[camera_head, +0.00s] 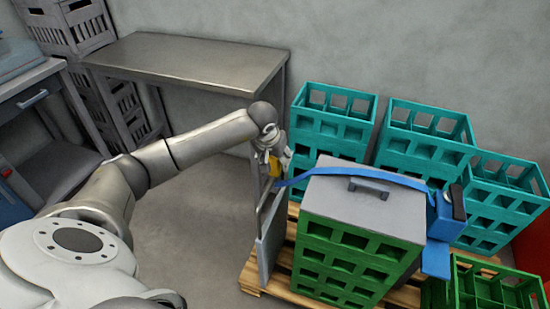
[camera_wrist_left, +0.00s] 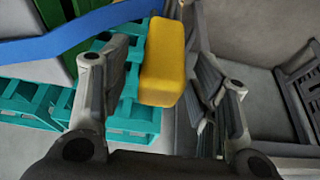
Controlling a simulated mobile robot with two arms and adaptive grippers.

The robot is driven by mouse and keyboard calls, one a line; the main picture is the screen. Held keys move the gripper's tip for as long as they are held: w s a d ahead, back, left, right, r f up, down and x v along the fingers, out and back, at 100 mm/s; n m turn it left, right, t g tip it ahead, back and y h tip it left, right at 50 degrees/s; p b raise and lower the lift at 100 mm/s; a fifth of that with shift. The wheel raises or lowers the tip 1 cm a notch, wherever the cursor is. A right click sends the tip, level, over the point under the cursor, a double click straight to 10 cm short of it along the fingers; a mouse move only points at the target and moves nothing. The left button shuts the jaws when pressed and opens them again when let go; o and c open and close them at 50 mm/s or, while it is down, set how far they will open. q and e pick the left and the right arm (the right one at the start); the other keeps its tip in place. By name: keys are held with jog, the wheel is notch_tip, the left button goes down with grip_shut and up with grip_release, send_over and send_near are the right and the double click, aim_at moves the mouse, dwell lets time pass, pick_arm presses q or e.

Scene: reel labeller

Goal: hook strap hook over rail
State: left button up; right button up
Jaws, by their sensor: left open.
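The blue strap (camera_head: 345,172) runs over the grey lid (camera_head: 365,208) of the green crate stack (camera_head: 350,262). It goes from a blue ratchet unit (camera_head: 445,215) on the right to a small yellow hook piece (camera_head: 275,167) on the left. My left gripper (camera_head: 270,155) is at that yellow piece. In the left wrist view the yellow piece (camera_wrist_left: 163,62) lies between the two open fingers, with a gap visible on the right; contact on the left is unclear. A grey metal frame (camera_head: 268,240), possibly bearing the rail, stands upright just below the gripper. My right gripper is out of view.
The stack stands on a wooden pallet (camera_head: 285,272). Teal crates (camera_head: 330,125) stand behind and to the right. A green open crate (camera_head: 490,290) is at front right. A steel table (camera_head: 190,62) stands at the back left. The floor between is clear.

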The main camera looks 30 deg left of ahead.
pick_arm(q)
jog(key=v, duration=1.2)
